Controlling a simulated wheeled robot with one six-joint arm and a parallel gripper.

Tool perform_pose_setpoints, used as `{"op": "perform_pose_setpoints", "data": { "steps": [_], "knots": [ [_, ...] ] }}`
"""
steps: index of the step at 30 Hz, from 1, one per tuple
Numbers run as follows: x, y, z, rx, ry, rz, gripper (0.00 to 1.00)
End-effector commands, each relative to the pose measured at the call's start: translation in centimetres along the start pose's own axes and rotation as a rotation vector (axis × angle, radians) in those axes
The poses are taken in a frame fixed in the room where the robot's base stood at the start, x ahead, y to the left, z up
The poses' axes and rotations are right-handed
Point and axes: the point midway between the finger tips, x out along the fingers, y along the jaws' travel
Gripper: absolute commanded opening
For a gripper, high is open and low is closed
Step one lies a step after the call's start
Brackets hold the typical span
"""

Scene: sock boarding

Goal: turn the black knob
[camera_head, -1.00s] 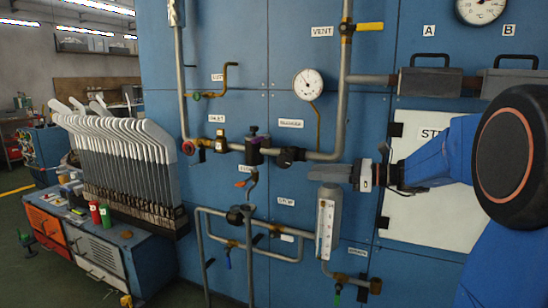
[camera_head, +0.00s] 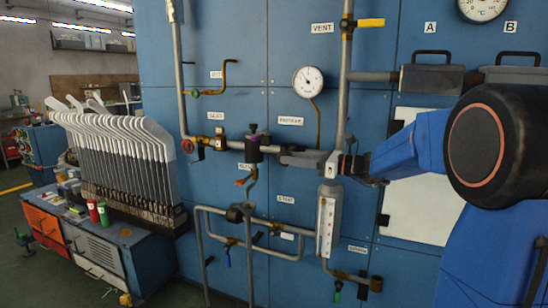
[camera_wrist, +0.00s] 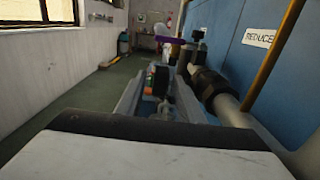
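My gripper (camera_head: 285,156) is level with the horizontal grey pipe, its fingers pointing left towards the dark valve with the purple top (camera_head: 253,148). In the head view it covers the place of the black knob on this pipe. In the wrist view the two fingers (camera_wrist: 160,98) are apart with nothing between them. A round black part on the pipe, which looks like the black knob (camera_wrist: 210,88), sits just right of the right finger. I cannot tell whether they touch. Another black knob (camera_head: 237,213) is on the lower pipe loop.
A red knob (camera_head: 188,146) is further left on the pipe. A round gauge (camera_head: 308,81) hangs above my gripper and a tube meter (camera_head: 327,225) stands below it. A vertical pipe (camera_head: 345,85) runs close by. A cabinet with sock boards (camera_head: 125,160) is at left.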

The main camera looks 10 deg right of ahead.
Motion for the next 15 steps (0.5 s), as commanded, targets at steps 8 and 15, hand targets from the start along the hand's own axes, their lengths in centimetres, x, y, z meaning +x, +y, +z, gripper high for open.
{"op": "perform_pose_setpoints", "data": {
  "steps": [8,15],
  "knots": [
    [4.4,0.1,0.0,-0.001,0.001,0.002,0.34],
    [6.5,0.0,0.0,-0.001,0.000,0.000,0.34]
  ]
}}
